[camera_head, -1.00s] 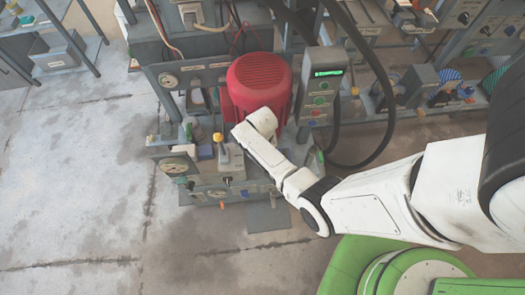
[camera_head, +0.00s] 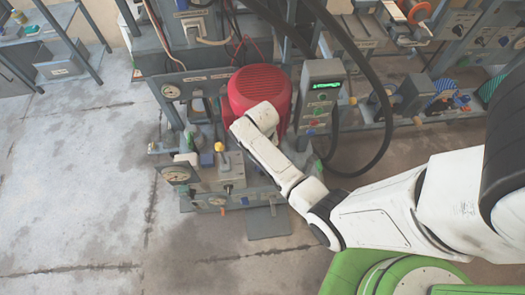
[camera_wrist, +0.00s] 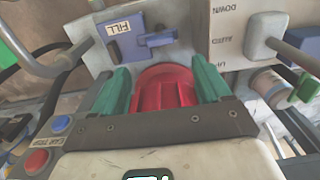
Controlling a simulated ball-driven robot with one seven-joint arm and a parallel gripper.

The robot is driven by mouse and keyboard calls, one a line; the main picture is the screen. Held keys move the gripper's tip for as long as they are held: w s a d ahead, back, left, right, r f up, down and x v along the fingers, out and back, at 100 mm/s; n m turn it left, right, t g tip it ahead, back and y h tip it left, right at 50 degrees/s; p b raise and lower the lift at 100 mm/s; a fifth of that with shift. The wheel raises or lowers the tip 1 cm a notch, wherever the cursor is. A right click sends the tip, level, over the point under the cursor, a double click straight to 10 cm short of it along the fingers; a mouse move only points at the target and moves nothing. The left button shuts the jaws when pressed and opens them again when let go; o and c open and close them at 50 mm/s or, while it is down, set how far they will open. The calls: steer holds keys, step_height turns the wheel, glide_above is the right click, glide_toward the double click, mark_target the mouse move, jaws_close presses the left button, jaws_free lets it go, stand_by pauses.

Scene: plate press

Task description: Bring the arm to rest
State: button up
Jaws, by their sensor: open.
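My white arm reaches from the right of the head view to the press bench, and its wrist end is in front of a red ribbed motor housing (camera_head: 258,88). My gripper's fingers are hidden in the head view. In the wrist view my gripper (camera_wrist: 162,82) shows two green fingers spread apart. A red ribbed part (camera_wrist: 165,88) shows between and beyond them. I cannot tell whether the fingers touch anything.
A control box with a green display (camera_head: 323,92) stands right of the motor, with black hoses looping near it. The wrist view shows a panel marked FILL (camera_wrist: 122,32) and a lever panel (camera_wrist: 240,35) close ahead. Open floor (camera_head: 75,200) lies at left.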

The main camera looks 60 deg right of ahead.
stand_by(0.4)
steer(key=s+a+r+n+t, duration=0.1)
steer(key=s+a+r+n, duration=0.9)
steer(key=s+r, duration=0.3)
step_height(320, 180, up, 3)
steer(key=shift+s+a+r+p, duration=0.15)
steer(key=shift+s+a+p, duration=0.1)
steer(key=shift+a+p, duration=0.3)
